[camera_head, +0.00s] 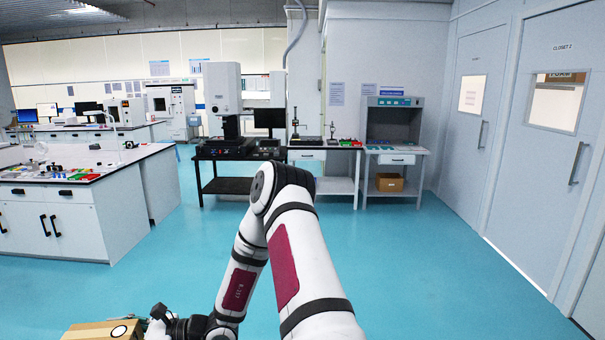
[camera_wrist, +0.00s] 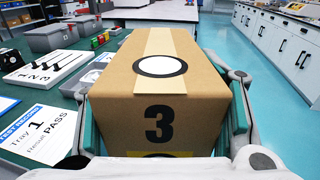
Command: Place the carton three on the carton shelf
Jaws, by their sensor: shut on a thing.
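Carton three (camera_wrist: 160,125) is a brown box with a black "3" on its side, tan tape and a white disc on top. It fills the middle of the wrist view and shows at the lower left edge of the head view (camera_head: 88,332). My gripper (camera_wrist: 168,98) is shut on it, with one finger along each side. The carton's underside is hidden, so I cannot tell whether it touches anything below. No shelf is labelled as the carton shelf; a grey bench unit (camera_head: 397,152) at the back has a brown box (camera_head: 389,182) on its lower level.
A green work surface (camera_wrist: 88,150) lies left of the carton, with a numbered white block (camera_wrist: 45,68), a "Tray 1" record sheet (camera_wrist: 38,128) and grey bins (camera_wrist: 52,38). White lab benches (camera_head: 50,222) stand at left. Blue floor (camera_head: 420,265) is open ahead and right.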

